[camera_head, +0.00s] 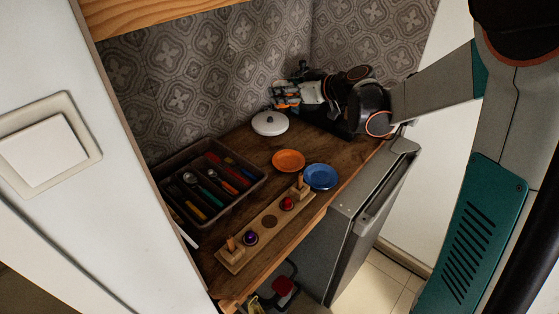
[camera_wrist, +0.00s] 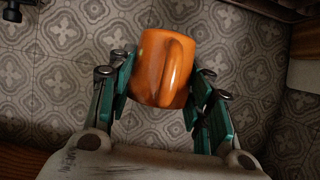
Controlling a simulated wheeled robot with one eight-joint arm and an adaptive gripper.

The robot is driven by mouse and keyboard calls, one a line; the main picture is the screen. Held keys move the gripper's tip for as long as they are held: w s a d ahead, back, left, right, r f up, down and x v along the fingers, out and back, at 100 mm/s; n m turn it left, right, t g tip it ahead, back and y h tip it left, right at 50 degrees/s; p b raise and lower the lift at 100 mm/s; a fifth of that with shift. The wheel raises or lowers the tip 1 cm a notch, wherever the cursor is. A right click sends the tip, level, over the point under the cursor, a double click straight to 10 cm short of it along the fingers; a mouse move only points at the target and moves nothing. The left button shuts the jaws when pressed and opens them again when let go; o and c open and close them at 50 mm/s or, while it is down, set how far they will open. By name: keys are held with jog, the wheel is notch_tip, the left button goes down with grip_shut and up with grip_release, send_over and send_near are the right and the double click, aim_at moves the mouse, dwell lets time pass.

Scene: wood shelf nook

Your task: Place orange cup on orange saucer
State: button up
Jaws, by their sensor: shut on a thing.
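My gripper (camera_head: 286,98) is at the back right of the wooden counter, near the tiled wall. In the wrist view, my gripper is shut on the orange cup (camera_wrist: 160,68), with a finger on each side of it. The cup's handle faces the wrist camera. In the head view the cup is mostly hidden by the fingers. The orange saucer (camera_head: 289,160) lies flat and empty on the counter, in front of my gripper and apart from it. A blue saucer (camera_head: 320,176) lies to its right.
A white lidded dish (camera_head: 270,123) stands behind the orange saucer. A dark cutlery tray (camera_head: 166,174) is at left. A wooden board (camera_head: 237,258) with pegs and coloured knobs lies along the front edge. Patterned wall tiles (camera_head: 200,80) close off the back.

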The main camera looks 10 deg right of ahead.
notch_tip(320, 180, down, 20)
jog(key=b, duration=0.6)
jog(key=shift+r+b, duration=0.1)
jog(key=shift+b, duration=0.3)
jog(key=shift+r, duration=0.1)
jog(key=shift+f+b, duration=0.45)
jog(key=shift+f, duration=0.2)
jog(key=o, duration=1.3)
jog(key=shift+r, duration=0.15)
